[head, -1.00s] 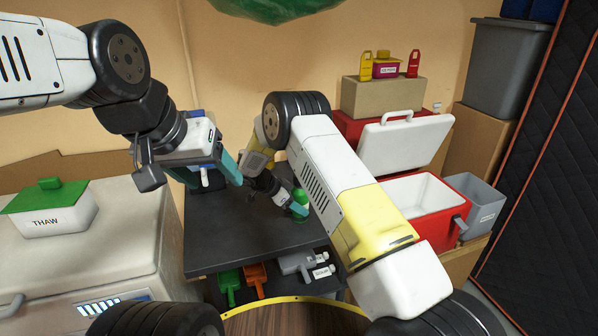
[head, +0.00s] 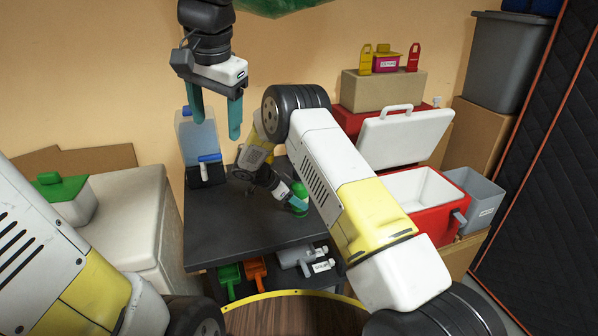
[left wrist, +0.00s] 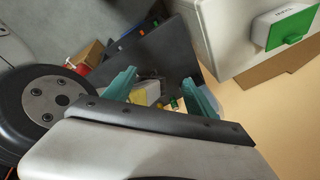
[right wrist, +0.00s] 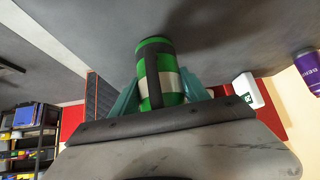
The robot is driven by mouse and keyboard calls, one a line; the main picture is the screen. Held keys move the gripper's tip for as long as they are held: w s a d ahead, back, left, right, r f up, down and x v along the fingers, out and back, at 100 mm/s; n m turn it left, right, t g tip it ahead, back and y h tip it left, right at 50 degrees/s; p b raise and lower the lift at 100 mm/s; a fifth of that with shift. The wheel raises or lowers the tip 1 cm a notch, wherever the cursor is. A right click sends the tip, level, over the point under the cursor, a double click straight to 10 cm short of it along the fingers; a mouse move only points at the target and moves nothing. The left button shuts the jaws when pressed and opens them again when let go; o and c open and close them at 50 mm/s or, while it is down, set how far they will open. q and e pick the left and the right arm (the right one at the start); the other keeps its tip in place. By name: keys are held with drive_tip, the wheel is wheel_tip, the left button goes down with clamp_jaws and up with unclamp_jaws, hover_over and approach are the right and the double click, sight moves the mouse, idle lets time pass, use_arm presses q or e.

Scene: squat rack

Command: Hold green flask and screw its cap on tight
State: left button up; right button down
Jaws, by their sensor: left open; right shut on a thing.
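The green flask (head: 299,208) stands on the dark table, partly hidden by my right gripper (head: 295,200). My right gripper is shut on the flask. In the right wrist view the flask (right wrist: 154,50) shows a green body, a pale band and a dark strip between the fingers (right wrist: 160,92). I cannot tell a separate cap or how it sits. My left gripper (head: 216,125) is open and empty, fingers pointing down, above and left of the flask and well apart from it. The left wrist view also shows its spread fingers (left wrist: 163,92).
A clear bluish container with a blue tap (head: 208,160) stands on the dark table (head: 235,235) behind my left gripper. A red cooler (head: 440,222) with its white lid raised is right. A white chest (head: 140,205) is left. The table's front left is clear.

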use_arm(q)
drive_tip(key=w+d+m+t+y, duration=0.1)
drive_tip(key=w+d+y, duration=0.3)
drive_tip(key=w, duration=0.5)
drive_tip(key=w+d+m+y, duration=0.1)
drive_tip(key=w+d, duration=0.5)
drive_tip(key=w, duration=0.2)
drive_tip(key=w+d+f+m+g+h, duration=0.1)
drive_tip(key=w+d+f+h, duration=0.1)
drive_tip(key=f, duration=0.5)
drive_tip(key=w+d+f+m+g+h, duration=0.1)
drive_tip(key=w+d+f+h, duration=0.1)
drive_tip(key=w+f, duration=0.2)
drive_tip(key=w+d+f+m+g+h, duration=0.2)
drive_tip(key=w+f, duration=0.1)
drive_tip(key=f, duration=0.7)
drive_tip(key=shift+w+f+h, duration=0.3)
drive_tip(key=shift+w+f, duration=0.05)
drive_tip(key=shift+r, duration=0.35)
drive_tip(key=shift+f, duration=3.85)
